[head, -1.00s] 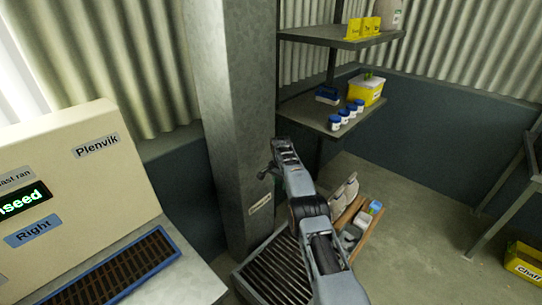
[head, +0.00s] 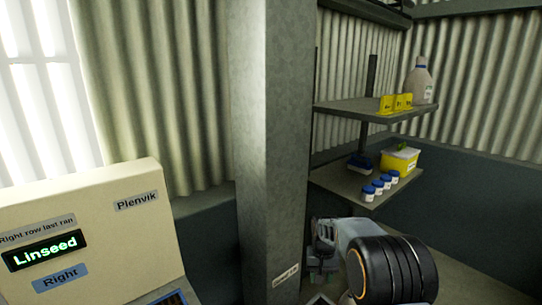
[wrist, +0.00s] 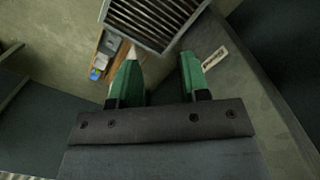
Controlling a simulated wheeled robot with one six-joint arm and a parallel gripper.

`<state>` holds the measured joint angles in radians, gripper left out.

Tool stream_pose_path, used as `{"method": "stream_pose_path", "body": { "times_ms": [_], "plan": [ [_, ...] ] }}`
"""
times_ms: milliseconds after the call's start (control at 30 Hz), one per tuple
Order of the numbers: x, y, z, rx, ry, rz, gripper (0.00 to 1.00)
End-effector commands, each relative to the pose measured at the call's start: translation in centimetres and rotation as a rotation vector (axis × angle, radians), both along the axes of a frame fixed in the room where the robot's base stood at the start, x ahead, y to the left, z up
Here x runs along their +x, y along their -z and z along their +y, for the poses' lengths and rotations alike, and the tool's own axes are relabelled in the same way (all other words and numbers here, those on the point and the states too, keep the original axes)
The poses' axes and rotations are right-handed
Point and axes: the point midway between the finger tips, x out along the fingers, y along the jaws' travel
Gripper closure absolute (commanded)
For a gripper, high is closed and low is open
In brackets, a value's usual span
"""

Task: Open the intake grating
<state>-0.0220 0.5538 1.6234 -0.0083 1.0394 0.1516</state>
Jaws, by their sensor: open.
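A slatted metal grating (wrist: 155,20) lies at the top of the wrist view, beyond my fingertips and partly cut off by the frame edge. My gripper (wrist: 159,62) has two green fingers spread apart with nothing between them. In the head view my gripper (head: 322,262) is beside the grey column, partly hidden by my own arm. The floor grating is not clearly visible in the head view. A corner of a blue-framed part (head: 170,298) shows at the bottom edge, by the cream cabinet. I cannot tell which grating is the intake one.
A grey column (head: 270,150) with a small label (head: 285,275) stands mid-view. The cream Plenvik cabinet (head: 120,230) shows "Right row last ran Linseed". Shelves (head: 350,185) hold several jars and a yellow tub (head: 399,160). A wooden box (wrist: 105,55) lies beside the grating.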

Motion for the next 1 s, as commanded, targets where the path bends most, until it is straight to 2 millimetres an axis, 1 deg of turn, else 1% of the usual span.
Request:
{"method": "stream_pose_path", "body": {
  "times_ms": [33, 100, 167, 300, 367, 400, 500, 600, 700, 767, 900, 1000],
  "plan": [
    [-1.9, -1.5, -0.1, 0.003, -0.022, -0.017, 0.58],
    [-4.5, -2.9, -0.1, 0.007, -0.054, -0.034, 0.58],
    [-6.8, -4.1, -0.2, 0.009, -0.078, -0.051, 0.58],
    [-12.1, -6.2, -0.3, 0.012, -0.122, -0.100, 0.58],
    [-14.4, -6.8, -0.4, 0.012, -0.134, -0.121, 0.58],
    [-15.8, -7.2, -0.4, 0.012, -0.139, -0.136, 0.58],
    [-19.0, -7.9, -0.4, 0.010, -0.142, -0.177, 0.58],
    [-21.4, -8.5, -0.5, 0.009, -0.140, -0.217, 0.58],
    [-23.0, -9.2, -0.5, 0.007, -0.138, -0.261, 0.58],
    [-23.4, -9.8, -0.6, 0.005, -0.138, -0.292, 0.58],
    [-23.6, -11.4, -0.6, 0.001, -0.136, -0.360, 0.58],
    [-23.7, -12.1, -0.7, -0.001, -0.136, -0.385, 0.58]
  ]
}}
